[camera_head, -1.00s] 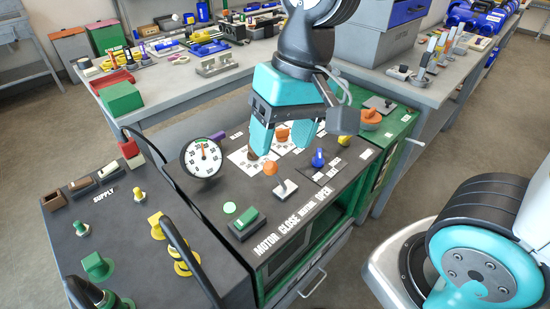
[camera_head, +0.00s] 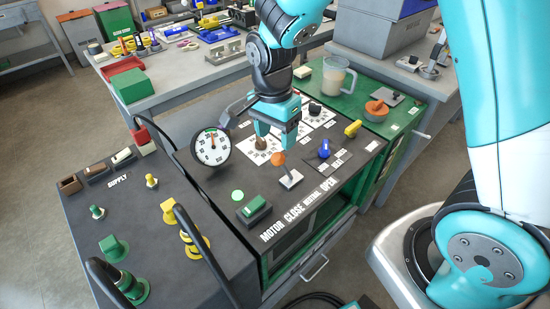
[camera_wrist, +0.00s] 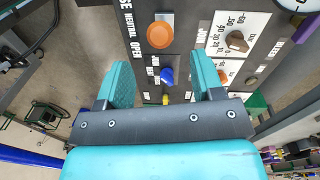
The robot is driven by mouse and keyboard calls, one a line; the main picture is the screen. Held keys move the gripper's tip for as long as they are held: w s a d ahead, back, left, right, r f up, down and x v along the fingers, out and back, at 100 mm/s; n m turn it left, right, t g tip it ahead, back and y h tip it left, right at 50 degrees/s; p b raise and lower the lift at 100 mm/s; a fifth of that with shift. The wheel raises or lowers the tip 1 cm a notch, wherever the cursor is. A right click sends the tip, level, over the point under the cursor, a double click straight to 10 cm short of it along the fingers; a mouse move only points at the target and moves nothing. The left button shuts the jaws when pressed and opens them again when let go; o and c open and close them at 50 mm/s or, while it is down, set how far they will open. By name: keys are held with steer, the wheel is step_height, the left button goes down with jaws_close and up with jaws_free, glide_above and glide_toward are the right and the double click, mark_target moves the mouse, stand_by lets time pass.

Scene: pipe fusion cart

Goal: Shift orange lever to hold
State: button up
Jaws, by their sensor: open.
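An orange-knobbed lever (camera_head: 279,158) stands on a pale plate on the dark panel, by the printed words MOTOR CLOSE, NEUTRAL, OPEN. In the wrist view its round knob (camera_wrist: 160,34) is just beyond the fingertips, near NEUTRAL and OPEN. My gripper (camera_head: 276,137) points down over the panel, open and empty, close behind the knob in the head view; contact cannot be told. The wrist view shows the two fingers (camera_wrist: 163,70) spread apart. I cannot read a HOLD label.
A blue knob (camera_head: 324,148) and a yellow knob (camera_head: 352,128) lie to the right. A brown knob (camera_head: 261,143) and round gauge (camera_head: 211,147) are left of the gripper. A green switch (camera_head: 255,208) is in front. A jug (camera_head: 337,76) stands behind.

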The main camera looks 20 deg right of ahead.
mark_target(277, 154)
steer(key=f, duration=0.8)
steer(key=shift+s+d, duration=0.15)
steer(key=shift+s, duration=0.1)
